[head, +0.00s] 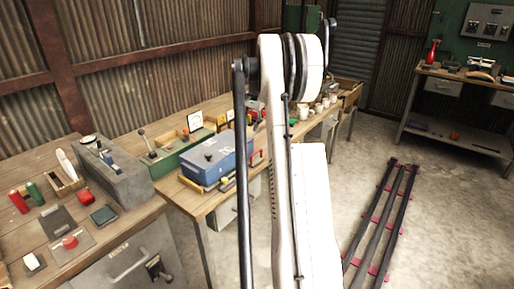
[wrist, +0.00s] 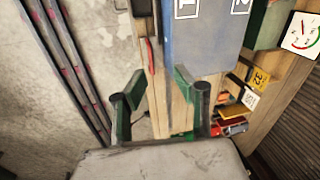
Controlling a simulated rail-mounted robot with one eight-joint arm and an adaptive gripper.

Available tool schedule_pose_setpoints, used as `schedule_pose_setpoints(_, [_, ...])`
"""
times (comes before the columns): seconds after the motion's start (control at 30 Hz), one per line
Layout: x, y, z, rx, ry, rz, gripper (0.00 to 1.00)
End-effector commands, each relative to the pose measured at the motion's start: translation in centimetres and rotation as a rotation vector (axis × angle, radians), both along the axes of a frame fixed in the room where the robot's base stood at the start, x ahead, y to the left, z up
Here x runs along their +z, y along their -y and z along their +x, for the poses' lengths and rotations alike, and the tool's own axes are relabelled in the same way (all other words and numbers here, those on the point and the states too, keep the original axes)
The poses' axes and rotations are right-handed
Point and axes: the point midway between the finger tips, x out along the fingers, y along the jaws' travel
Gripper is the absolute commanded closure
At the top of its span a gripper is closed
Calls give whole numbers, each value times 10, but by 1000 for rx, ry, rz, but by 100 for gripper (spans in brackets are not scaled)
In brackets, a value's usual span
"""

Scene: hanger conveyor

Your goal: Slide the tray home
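No tray stands out clearly in either view. In the wrist view the blue box (wrist: 205,38) shows white labels with dark marks at the top. A thin red handle (wrist: 150,56) lies along its left side. My gripper (wrist: 158,82) is open, its two green-padded fingers spread over the bench edge, below the box in the picture. Nothing is seen between the fingers. In the head view my arm hides the gripper and part of the bench.
A grey machine (head: 110,170) stands on the left bench. A green unit with a lever (head: 175,150) is behind the blue box. Small red and yellow items (wrist: 235,122) lie right of my fingers. Dark floor rails (head: 380,222) run at right, with open floor around them.

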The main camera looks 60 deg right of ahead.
Motion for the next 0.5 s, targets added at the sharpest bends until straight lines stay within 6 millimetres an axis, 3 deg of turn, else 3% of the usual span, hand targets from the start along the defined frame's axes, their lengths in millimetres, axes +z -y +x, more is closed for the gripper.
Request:
schedule_pose_setpoints(0.1, [-15, 29, -13, -54, -6, 21, 72])
schedule_pose_setpoints(0.2, [-22, 40, -18, -77, -9, 31, 72])
schedule_pose_setpoints(0.5, [-48, 44, -16, -87, -10, 36, 72])
